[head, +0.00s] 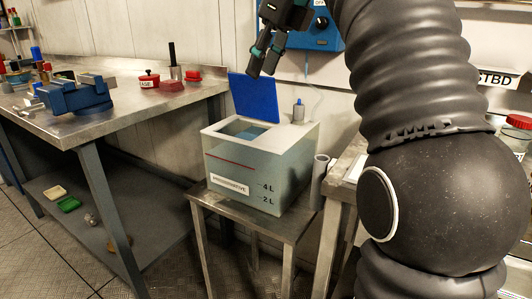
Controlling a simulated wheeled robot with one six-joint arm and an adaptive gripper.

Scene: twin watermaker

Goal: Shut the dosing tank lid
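The dosing tank (238,178) is a pale translucent box with a red line, a label and 4 L and 2 L marks. It stands on a small metal stand. Its blue lid (254,99) is raised and nearly upright at the back edge of the square opening. Blue shows inside the opening. My gripper (261,63) hangs above the tank, near the lid's top edge in the picture. Its dark fingers with teal parts point down. A small gap seems to show between the fingers, with nothing seen in them. I cannot tell whether it touches the lid.
A small bottle (298,111) stands on the tank's top, right of the lid. A blue box (318,28) is on the wall behind. A workbench (120,115) with a blue vise (78,96) is at left. A grey cylinder (319,180) stands right of the tank.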

